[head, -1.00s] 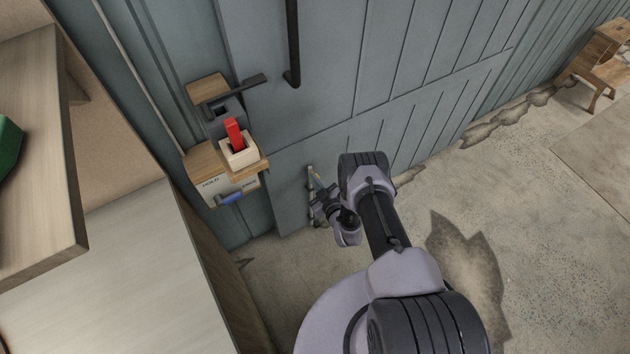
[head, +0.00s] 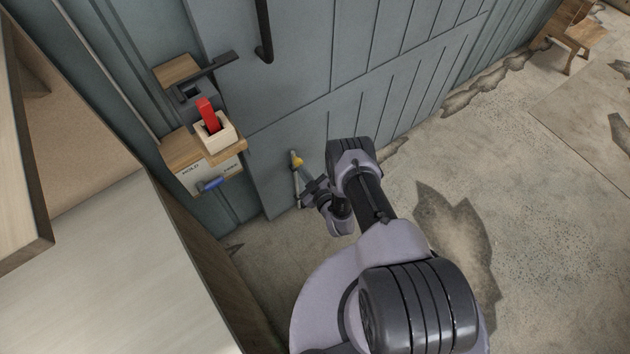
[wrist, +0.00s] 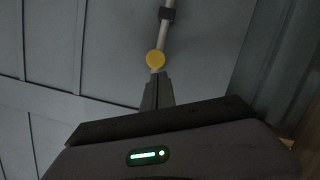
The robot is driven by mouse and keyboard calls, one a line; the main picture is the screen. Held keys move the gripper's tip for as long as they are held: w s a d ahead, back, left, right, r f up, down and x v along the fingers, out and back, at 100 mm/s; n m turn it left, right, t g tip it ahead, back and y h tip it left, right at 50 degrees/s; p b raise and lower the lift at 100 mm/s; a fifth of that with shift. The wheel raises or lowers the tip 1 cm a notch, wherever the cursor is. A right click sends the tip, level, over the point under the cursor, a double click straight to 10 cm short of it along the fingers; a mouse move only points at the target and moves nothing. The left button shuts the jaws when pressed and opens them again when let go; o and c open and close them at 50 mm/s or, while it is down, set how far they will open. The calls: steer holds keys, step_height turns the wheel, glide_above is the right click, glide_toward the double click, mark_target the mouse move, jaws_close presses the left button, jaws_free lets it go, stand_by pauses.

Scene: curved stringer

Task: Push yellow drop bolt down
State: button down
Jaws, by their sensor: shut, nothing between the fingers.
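The yellow drop bolt knob (head: 296,161) sits on a thin upright metal rod (head: 297,190) low on the blue-grey door. In the wrist view the round yellow knob (wrist: 155,58) is on the rod (wrist: 164,32), just beyond the fingertips. My gripper (wrist: 157,80) is shut and empty, its tips pointing at the knob and very close to it. I cannot tell whether they touch. In the head view my gripper (head: 304,187) is beside the rod, below the knob, and partly hidden by my wrist. The rod's lower end is hard to make out.
A wooden block with a red lever (head: 208,114) and a blue handle (head: 214,184) is left of the bolt. A dark door handle (head: 264,30) is above. A pale wooden cabinet (head: 110,270) stands at left. Open floor (head: 540,220) lies to the right.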

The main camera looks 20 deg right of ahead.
steer(key=p+v, duration=0.4)
steer(key=v, duration=1)
steer(key=shift+r, duration=0.15)
